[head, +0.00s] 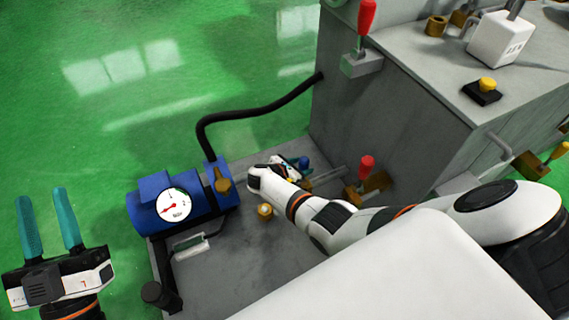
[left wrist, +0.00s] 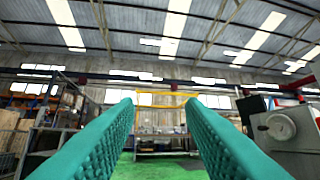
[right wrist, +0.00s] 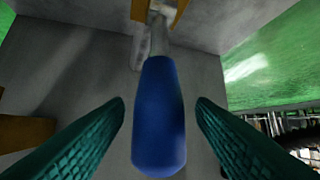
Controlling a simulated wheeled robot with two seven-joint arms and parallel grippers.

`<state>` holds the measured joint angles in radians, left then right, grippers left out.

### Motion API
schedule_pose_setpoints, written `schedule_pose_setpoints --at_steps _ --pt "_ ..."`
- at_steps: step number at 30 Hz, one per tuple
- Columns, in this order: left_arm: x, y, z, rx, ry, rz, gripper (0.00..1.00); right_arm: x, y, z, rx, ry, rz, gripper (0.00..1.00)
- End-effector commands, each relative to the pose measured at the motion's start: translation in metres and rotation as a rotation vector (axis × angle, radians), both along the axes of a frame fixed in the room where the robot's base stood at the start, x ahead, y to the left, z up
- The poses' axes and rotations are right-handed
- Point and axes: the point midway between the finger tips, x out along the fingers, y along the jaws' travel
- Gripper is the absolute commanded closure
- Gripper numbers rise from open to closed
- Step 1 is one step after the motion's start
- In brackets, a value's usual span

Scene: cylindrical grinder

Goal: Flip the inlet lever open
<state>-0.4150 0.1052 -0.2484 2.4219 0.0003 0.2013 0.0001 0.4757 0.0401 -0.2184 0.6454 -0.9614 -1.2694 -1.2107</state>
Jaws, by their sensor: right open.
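A lever with a blue handle (right wrist: 159,120) shows large in the right wrist view, on a metal stem that runs to a brass fitting (right wrist: 165,8). My right gripper (right wrist: 160,106) is open, with one teal finger on each side of the handle and a visible gap on both sides. In the head view my right gripper (head: 298,167) is small and partly hidden by its own wrist, low beside the grey machine. The lever there is mostly hidden. My left gripper (head: 45,192) is open and empty at the far left, away from the machine.
A blue pump (head: 150,200) with a round gauge (head: 174,205) stands left of my right gripper. A black hose (head: 262,110) runs from it to the grey machine (head: 400,110). Red-handled levers (head: 366,165) (head: 366,18) stick up nearby. Green floor is free at left.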

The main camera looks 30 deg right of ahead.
Motion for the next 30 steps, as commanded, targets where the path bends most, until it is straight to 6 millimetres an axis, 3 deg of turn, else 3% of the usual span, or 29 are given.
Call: schedule_pose_setpoints --at_steps 6,13,21,30 --pt "0.018 0.001 -0.031 0.071 0.250 0.014 0.64 -0.004 0.020 0.014 0.001 0.001 0.002 0.49" --pt "0.026 0.005 -0.071 0.142 0.516 0.030 0.64 -0.008 0.041 0.027 0.000 0.000 0.001 0.49" --pt "0.018 0.015 -0.118 0.218 0.814 0.047 0.64 -0.014 0.066 0.042 0.000 0.001 0.001 0.49" --pt "0.005 0.022 -0.147 0.261 0.995 0.055 0.64 -0.017 0.081 0.050 -0.001 0.000 -0.001 0.49"
